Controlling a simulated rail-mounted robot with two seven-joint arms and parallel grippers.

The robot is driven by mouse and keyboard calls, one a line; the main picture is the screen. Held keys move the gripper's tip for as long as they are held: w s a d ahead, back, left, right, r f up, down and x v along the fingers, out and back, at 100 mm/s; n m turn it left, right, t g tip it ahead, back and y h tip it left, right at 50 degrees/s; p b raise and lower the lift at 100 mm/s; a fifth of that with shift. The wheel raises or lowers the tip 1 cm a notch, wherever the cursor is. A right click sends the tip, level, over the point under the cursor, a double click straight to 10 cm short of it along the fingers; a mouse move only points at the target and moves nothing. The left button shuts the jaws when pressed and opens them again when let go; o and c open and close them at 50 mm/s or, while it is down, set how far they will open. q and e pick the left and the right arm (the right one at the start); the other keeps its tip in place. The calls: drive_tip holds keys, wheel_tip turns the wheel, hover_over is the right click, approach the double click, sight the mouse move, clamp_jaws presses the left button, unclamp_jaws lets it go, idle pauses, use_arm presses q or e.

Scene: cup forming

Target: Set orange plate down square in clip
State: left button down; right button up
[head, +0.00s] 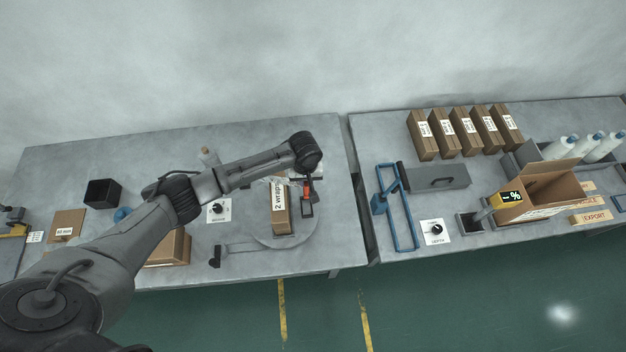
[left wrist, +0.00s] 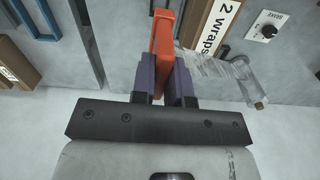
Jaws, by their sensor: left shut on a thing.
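The orange plate (left wrist: 163,38) stands on edge between the two purple-grey fingers of my left gripper (left wrist: 163,80) in the left wrist view. The fingers press on it from both sides. In the head view the orange plate (head: 307,187) shows as a small patch beside the "2 wraps" carton, with my left gripper (head: 307,198) around it, dark and partly hidden by my wrist. I cannot make out the clip for certain in either view, nor whether the plate touches anything. My right gripper is not in view.
The "2 wraps" carton (head: 281,209) stands on a round turntable (head: 262,240), close left of the plate. Clear film (left wrist: 222,68) hangs by it. A rotary dial (head: 216,209) and a black bin (head: 102,193) are further left. A blue frame (head: 405,225) stands on the right table.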

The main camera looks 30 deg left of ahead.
use_arm(q)
drive_tip(key=shift+w+a+f+n, duration=0.4)
drive_tip(key=shift+w+a+f, duration=0.15)
drive_tip(key=shift+w+a, duration=0.2)
drive_tip(key=shift+r, duration=0.1)
drive_tip(key=shift+p, duration=0.6)
drive_tip(key=shift+f+b, duration=6)
drive_tip(key=shift+f, duration=3.85)
drive_tip(key=shift+f, duration=0.1)
drive_tip(key=shift+f, duration=0.15)
